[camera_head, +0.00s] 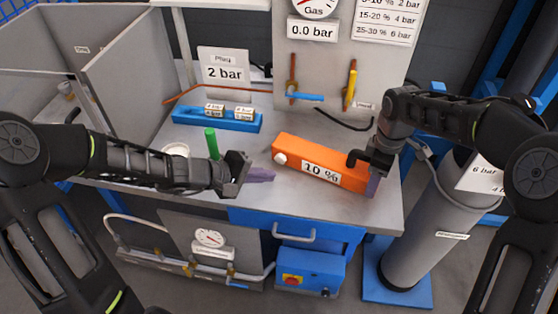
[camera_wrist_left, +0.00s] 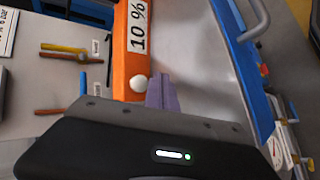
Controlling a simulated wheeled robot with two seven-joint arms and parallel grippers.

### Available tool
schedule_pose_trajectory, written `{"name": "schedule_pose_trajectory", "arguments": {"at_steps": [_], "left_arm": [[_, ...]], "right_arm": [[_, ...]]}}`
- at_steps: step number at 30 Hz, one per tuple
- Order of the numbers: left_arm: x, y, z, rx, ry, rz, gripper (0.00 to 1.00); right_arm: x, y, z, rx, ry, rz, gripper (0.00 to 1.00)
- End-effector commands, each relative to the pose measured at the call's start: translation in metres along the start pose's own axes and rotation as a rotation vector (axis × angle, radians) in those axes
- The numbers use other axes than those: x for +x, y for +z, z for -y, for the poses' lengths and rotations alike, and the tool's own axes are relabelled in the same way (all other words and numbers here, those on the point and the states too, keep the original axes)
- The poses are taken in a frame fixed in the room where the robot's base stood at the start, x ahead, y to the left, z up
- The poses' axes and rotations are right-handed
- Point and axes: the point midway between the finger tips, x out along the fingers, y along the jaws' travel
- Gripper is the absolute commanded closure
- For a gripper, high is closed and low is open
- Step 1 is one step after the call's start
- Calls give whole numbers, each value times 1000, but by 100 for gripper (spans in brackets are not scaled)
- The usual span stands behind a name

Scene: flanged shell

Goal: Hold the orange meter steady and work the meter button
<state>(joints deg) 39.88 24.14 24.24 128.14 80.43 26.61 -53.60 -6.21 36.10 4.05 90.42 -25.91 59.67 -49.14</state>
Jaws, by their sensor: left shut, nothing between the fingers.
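The orange meter (camera_head: 318,163) lies on the grey worktop and its label reads 10 %. Its round white button (camera_head: 280,158) is at the left end; it also shows in the left wrist view (camera_wrist_left: 138,84). My left gripper (camera_head: 262,175) is shut and empty, with its purple fingers just left of and in front of the button. In the left wrist view the fingertips (camera_wrist_left: 162,92) appear close beside the button; I cannot tell whether they touch it. My right gripper (camera_head: 372,184) is at the meter's right end, where one purple finger shows; its grip is largely hidden.
A green upright cylinder (camera_head: 211,143) and a white round cup (camera_head: 177,150) stand near my left arm. A blue holder (camera_head: 216,120) with labelled blocks lies behind. A panel (camera_head: 340,60) with gauge and valve handles rises at the back. The worktop's front edge is close below the meter.

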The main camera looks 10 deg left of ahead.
Motion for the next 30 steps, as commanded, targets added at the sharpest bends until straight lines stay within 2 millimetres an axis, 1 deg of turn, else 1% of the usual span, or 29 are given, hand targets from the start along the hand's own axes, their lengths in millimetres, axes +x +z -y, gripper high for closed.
{"name": "schedule_pose_trajectory", "arguments": {"at_steps": [6,10,30], "left_arm": [[-15,11,11,1,-1,-1,100],[-20,15,15,0,0,-1,100],[-21,15,15,1,0,0,100]], "right_arm": [[0,0,-1,2,1,0,100],[0,0,-1,1,1,0,100],[0,0,0,1,1,0,100]]}}
